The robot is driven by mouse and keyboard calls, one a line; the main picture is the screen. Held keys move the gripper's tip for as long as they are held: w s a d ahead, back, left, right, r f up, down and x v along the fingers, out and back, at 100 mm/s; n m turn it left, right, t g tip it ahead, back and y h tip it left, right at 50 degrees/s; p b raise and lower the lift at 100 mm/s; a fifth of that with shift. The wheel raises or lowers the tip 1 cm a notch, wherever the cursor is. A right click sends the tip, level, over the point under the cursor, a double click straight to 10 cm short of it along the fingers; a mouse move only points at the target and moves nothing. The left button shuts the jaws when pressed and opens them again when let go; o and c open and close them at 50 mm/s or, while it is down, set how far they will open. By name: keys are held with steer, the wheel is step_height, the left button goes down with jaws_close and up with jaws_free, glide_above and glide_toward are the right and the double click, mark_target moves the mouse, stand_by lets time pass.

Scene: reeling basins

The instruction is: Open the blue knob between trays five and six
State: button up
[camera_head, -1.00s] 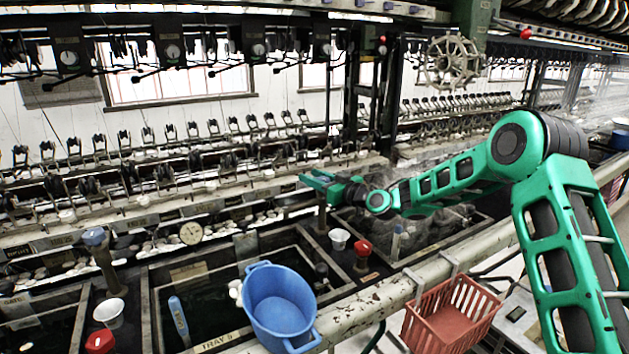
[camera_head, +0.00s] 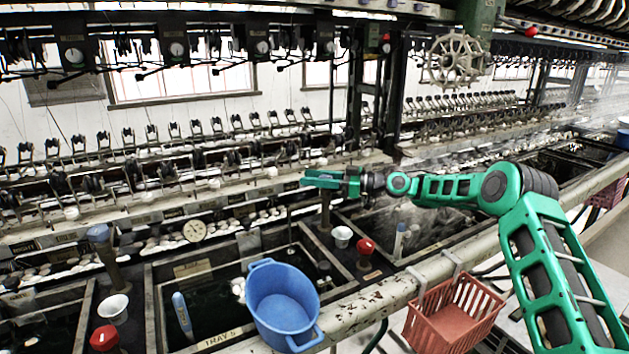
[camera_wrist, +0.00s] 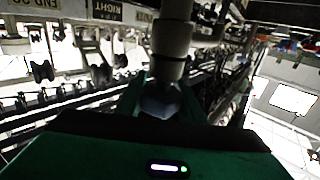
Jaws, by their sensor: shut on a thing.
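My gripper (camera_head: 318,180) is over the top of a brown post (camera_head: 325,212) at the back right corner of the tray marked "TRAY 5" (camera_head: 222,339). In the wrist view a dull blue knob (camera_wrist: 160,101) at the end of the post (camera_wrist: 172,42) sits between my green fingers, which are shut on it. In the head view my gripper hides this knob. Another blue knob (camera_head: 97,232) stands uncovered on a similar post left of tray five. How far the held knob is turned cannot be told.
A blue basin (camera_head: 283,305) stands at the front of tray five. A red basket (camera_head: 455,315) hangs on the front pipe (camera_head: 350,312). A white cup (camera_head: 342,237) and a red knob (camera_head: 365,246) are near the held post. Reeling machinery lies behind.

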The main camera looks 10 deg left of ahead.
steer(key=shift+o, duration=0.2)
steer(key=shift+w+d+r+n+g, duration=0.15)
steer(key=shift+d+r+n+g, duration=0.1)
steer(key=shift+n+g, duration=0.4)
steer(key=o, duration=1)
steer(key=shift+w+f, duration=0.1)
steer(key=shift+f, duration=0.05)
steer(key=shift+a+g, duration=0.1)
steer(key=shift+g, duration=0.15)
steer(key=shift+s, duration=0.2)
steer(key=d, duration=1.1)
steer(key=shift+f, duration=0.1)
